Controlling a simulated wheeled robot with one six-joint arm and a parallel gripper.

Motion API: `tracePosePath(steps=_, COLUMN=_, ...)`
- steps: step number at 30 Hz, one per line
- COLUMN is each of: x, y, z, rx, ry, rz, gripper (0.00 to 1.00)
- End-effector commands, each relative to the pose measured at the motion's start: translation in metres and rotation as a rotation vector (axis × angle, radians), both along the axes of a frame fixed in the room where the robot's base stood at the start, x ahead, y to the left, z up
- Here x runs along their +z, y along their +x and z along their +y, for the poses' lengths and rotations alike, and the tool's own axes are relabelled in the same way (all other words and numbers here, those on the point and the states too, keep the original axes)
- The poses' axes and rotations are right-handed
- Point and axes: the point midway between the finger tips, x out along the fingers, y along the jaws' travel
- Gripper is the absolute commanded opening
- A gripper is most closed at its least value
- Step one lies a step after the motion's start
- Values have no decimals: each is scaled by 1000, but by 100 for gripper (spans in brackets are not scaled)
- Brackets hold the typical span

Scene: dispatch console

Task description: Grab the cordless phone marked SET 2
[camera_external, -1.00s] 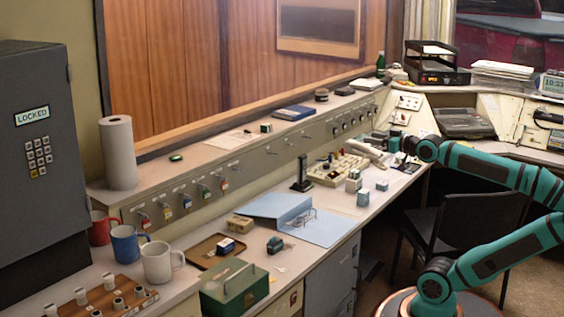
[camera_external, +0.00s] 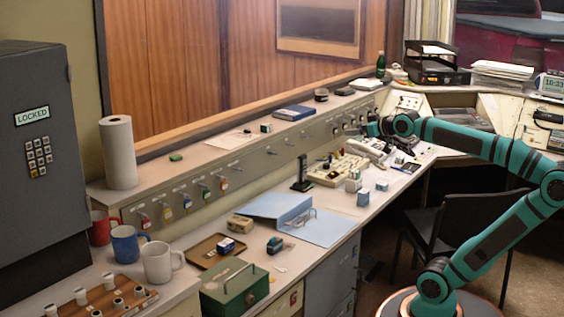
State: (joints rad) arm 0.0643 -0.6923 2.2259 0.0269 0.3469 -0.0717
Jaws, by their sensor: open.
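No SET 2 marking is readable at this size. A pale desk phone (camera_external: 367,149) sits on the far part of the counter, and dark device shapes (camera_external: 405,144) stand just right of it, partly under my arm. A black upright object (camera_external: 303,173) stands nearer on the counter; I cannot tell whether it is a cordless phone. My gripper (camera_external: 368,130) is open, above and behind the pale phone, close to the panel of the raised ledge. Its fingertips are small and hard to make out. I see nothing held in it.
A beige keypad unit (camera_external: 338,170), small boxes (camera_external: 363,197) and a blue folder (camera_external: 283,209) lie on the counter. The raised ledge (camera_external: 240,148) with key hooks runs behind. Mugs (camera_external: 125,244) and a green cash box (camera_external: 235,286) are at the near left. A black chair (camera_external: 455,230) stands below my arm.

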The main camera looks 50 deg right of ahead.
Motion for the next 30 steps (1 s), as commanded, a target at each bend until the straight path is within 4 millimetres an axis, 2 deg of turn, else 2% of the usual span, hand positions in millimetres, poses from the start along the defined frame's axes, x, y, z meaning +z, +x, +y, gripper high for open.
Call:
tracePosePath(steps=1, x=0, y=15, z=-5, rx=-8, ry=-2, rz=39, gripper=67)
tracePosePath(steps=3, x=-1, y=32, z=-11, rx=-13, ry=-6, rz=93, gripper=67)
tracePosePath(steps=17, x=-20, y=141, z=-61, rx=-29, ry=-7, rz=435, gripper=67)
tracePosePath(steps=30, x=-62, y=231, z=-120, rx=-3, ry=33, rz=749, gripper=67)
